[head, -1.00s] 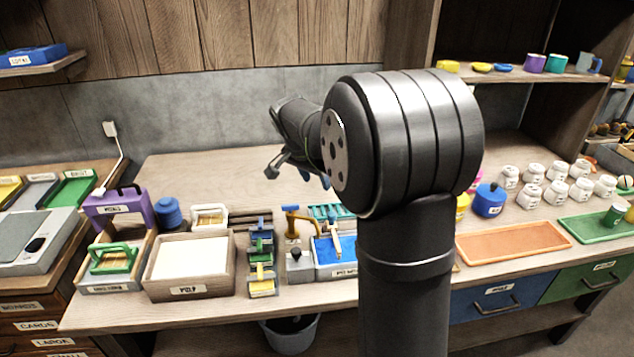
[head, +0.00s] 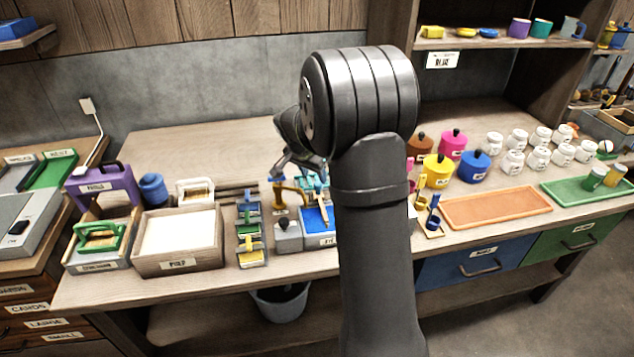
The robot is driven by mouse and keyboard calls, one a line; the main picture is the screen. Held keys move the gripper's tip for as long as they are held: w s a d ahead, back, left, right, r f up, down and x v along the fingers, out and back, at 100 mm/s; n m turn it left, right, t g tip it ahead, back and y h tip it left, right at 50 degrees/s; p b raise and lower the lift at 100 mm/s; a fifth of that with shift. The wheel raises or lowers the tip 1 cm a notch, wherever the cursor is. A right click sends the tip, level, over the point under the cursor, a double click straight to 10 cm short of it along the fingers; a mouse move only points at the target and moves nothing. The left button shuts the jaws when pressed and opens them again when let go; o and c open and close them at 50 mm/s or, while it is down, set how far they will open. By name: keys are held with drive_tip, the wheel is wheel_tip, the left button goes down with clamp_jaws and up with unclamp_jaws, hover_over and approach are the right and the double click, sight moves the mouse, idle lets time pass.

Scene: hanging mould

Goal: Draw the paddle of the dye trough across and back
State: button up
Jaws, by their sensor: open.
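The dye trough (head: 314,243) is a low blue basin near the front of the bench, partly hidden behind my arm. Its paddle (head: 322,211) looks like a slim tan handle with a blue top, standing up out of the basin at a slant. My gripper (head: 300,171) is open and points down above the back of the trough, near the paddle's top. It looks empty. The arm and the small view hide whether a finger touches the paddle.
A brass tap-like piece (head: 283,190) and a grey block with a dark knob (head: 286,235) crowd the trough's left side. A coloured rack (head: 250,235) and the pulp box (head: 178,240) stand further left. Coloured pots (head: 438,171) and an orange tray (head: 495,207) lie right.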

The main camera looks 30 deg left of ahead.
drive_tip(key=shift+x, duration=2.75)
clamp_jaws()
